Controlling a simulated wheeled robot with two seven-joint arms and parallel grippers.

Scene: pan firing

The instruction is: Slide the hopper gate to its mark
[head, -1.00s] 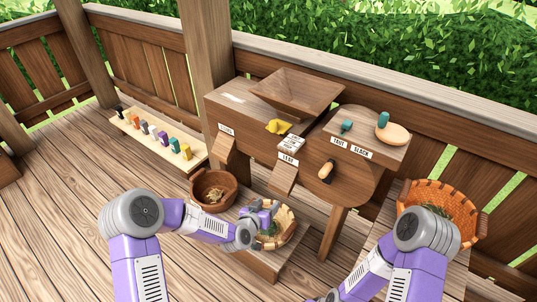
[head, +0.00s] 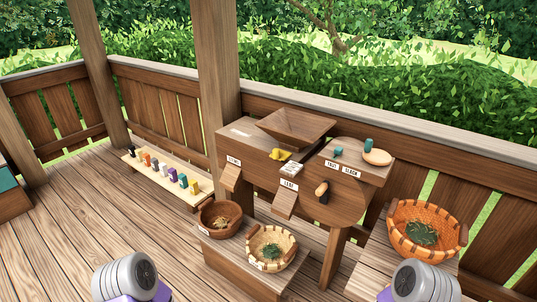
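The wooden hopper (head: 290,128) sits on top of the wooden winnowing machine (head: 262,182) at the back middle. A yellow piece (head: 280,154), which looks like the gate's handle, sticks out at the front below the hopper. A small white card with dark print (head: 291,168) lies just to its right and in front; its marks are too small to read. Neither of my grippers is in view. Only grey joints of my arms show at the bottom edge, well apart from the machine.
A dark bowl (head: 205,220) and a pale basket (head: 250,252) with leaves stand on a low bench before the machine. An orange basket (head: 396,237) is at right. A crank handle (head: 321,189) juts out in front. Several coloured blocks line a board (head: 143,165) at left.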

